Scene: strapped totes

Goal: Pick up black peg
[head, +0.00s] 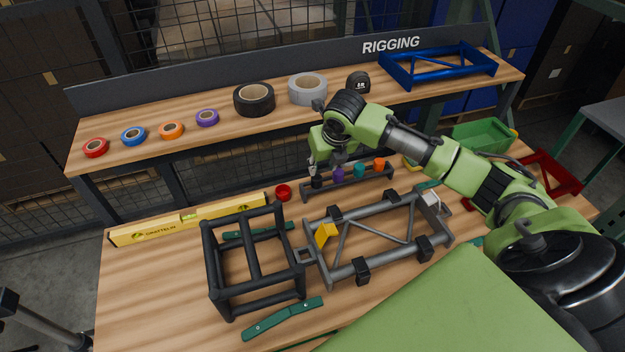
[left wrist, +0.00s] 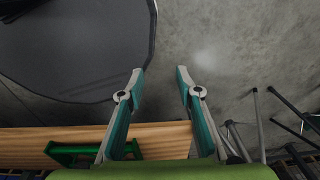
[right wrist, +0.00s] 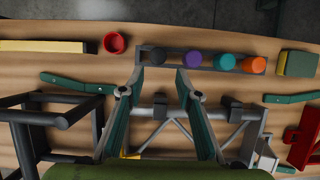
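The black peg (head: 317,183) stands at the left end of a dark rack (head: 345,187) that also holds purple, teal and orange pegs. In the right wrist view the black peg (right wrist: 157,58) lies just beyond and between the fingertips. My right gripper (right wrist: 160,76) is open and empty, pointing down; in the head view it hangs just above the black peg and partly hides it. Contact cannot be told. My left gripper (left wrist: 159,72) is open and empty over the grey floor and a dark surface, out of the head view.
A red cup (head: 283,191) stands left of the rack. A grey frame (head: 360,268) with clamps and a black frame (head: 240,302) lie in front. A yellow level (head: 170,224) lies at left. A shelf (head: 215,112) with tape rolls rises behind.

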